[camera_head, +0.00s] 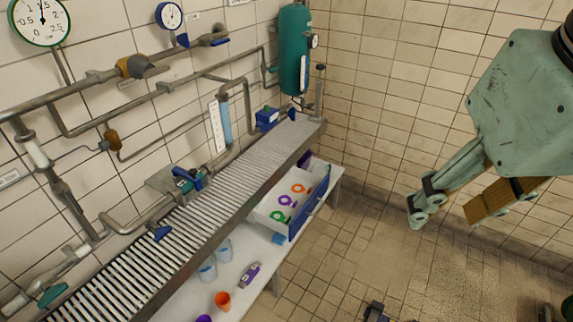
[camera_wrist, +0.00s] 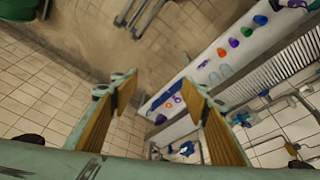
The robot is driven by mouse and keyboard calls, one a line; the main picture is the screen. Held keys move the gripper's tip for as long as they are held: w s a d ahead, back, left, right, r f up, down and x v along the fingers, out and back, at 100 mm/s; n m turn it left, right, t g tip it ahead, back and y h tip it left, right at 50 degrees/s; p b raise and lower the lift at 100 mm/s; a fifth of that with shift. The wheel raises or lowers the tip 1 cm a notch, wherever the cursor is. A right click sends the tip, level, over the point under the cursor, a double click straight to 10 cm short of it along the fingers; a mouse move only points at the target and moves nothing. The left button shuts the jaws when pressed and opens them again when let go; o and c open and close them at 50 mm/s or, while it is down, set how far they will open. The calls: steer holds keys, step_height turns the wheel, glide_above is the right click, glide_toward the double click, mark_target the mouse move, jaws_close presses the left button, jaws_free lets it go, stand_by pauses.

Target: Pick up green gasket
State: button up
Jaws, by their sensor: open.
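A green gasket (camera_head: 277,216) lies at the near end of a white and blue tray (camera_head: 311,204) below the conveyor. Purple gaskets (camera_head: 289,201) and an orange gasket (camera_head: 301,188) lie beyond it in the same tray. My gripper (camera_head: 446,208) is open and empty, up and to the right of the tray in the head view, well apart from it. In the wrist view my open gripper (camera_wrist: 160,84) has its fingers spread, with the tray in the distance between and below the fingertips. The gaskets are too small there to tell the green one.
A roller conveyor (camera_head: 190,225) runs above the white table (camera_head: 232,262). Clear cups, an orange cup (camera_head: 222,300) and a purple item (camera_head: 250,274) stand on the table. Pipes and gauges line the left wall. The floor (camera_head: 350,250) right of the tray looks clear.

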steer(key=w+a+n, duration=0.2)
steer(key=w, duration=0.9)
steer(key=n+g+b, duration=0.4)
steer(key=n+b, duration=0.1)
steer(key=n, duration=0.4)
glide_above(288, 219)
step_height(288, 219, down, 59)
steer(key=shift+w+f+n, duration=0.1)
steer(key=shift+f+n, duration=0.1)
steer(key=shift+n, duration=0.1)
steer(key=shift+f+b, duration=0.6)
steer(key=shift+f, duration=3.65)
